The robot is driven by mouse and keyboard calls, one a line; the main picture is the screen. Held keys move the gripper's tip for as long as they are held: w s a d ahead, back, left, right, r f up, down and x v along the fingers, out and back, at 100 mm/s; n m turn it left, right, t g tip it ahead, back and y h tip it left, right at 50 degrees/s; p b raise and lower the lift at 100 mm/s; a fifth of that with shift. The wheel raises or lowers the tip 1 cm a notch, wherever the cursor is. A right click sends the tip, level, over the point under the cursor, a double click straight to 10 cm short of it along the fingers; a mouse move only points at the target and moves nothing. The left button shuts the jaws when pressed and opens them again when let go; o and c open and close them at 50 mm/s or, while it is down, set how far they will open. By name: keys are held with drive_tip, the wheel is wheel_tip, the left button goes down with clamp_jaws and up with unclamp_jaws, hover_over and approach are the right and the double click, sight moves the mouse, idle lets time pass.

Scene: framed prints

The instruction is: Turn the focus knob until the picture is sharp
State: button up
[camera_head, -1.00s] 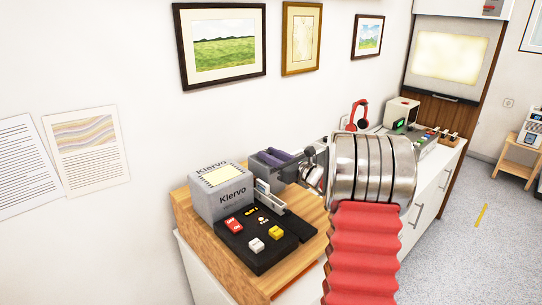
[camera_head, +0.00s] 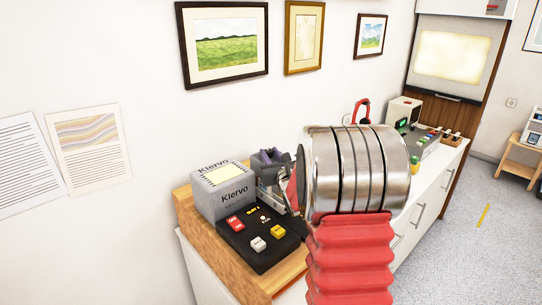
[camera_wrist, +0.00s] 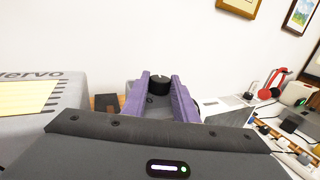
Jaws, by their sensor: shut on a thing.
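The focus knob (camera_wrist: 159,86) is a short black cylinder in the middle of the wrist view. The two purple fingers of my gripper (camera_wrist: 160,78) stand on either side of it, shut on it. In the head view my gripper (camera_head: 268,157) shows only as a small purple and dark part behind the grey box; the knob is hidden there. A lit screen (camera_head: 451,56) on the far wall shows a pale yellow blur with no clear detail.
The grey Klervo box (camera_head: 222,190) with a pale lit top stands left of my gripper. A black panel with red, white and yellow buttons (camera_head: 258,243) lies before it. Red headphones (camera_head: 362,111) and a control console (camera_head: 425,135) are farther along the white counter (camera_head: 432,188).

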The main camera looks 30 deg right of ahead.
drive_tip(key=shift+r+h, duration=0.1)
drive_tip(key=shift+h, duration=0.2)
idle(0.4)
drive_tip(key=o, duration=1.1)
drive_tip(key=shift+c, duration=0.2)
drive_tip(key=v, duration=1.3)
drive_tip(key=shift+s+a, duration=0.2)
drive_tip(key=shift+s, duration=0.15)
